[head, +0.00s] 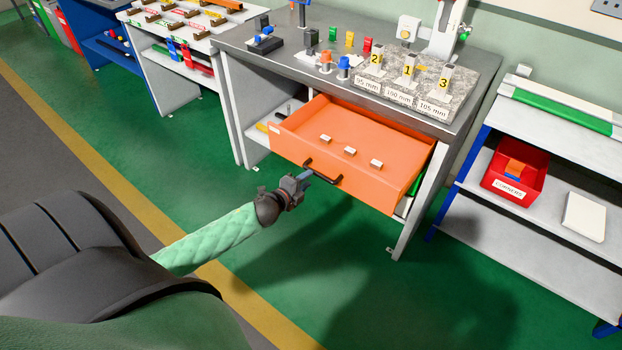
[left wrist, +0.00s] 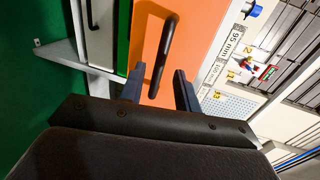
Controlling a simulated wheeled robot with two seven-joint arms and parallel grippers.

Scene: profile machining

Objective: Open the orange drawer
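The orange drawer (head: 355,130) stands pulled out from under the grey workbench, with its inside showing and several small white pieces in it. Its dark bar handle (head: 322,170) is on the front panel. My left gripper (head: 318,178) is in front of the panel, close to the handle. In the left wrist view, the left gripper (left wrist: 158,92) has its two blue fingers apart, one on each side of the handle's near end (left wrist: 160,60). No gap or contact along the handle can be judged exactly. My right gripper is not in view.
The grey workbench (head: 285,52) carries a stone-look block (head: 400,85) with numbered stations. A white shelf at right holds a red bin (head: 515,175) and a white box (head: 584,217). Green floor (head: 330,260) is free in front of the drawer.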

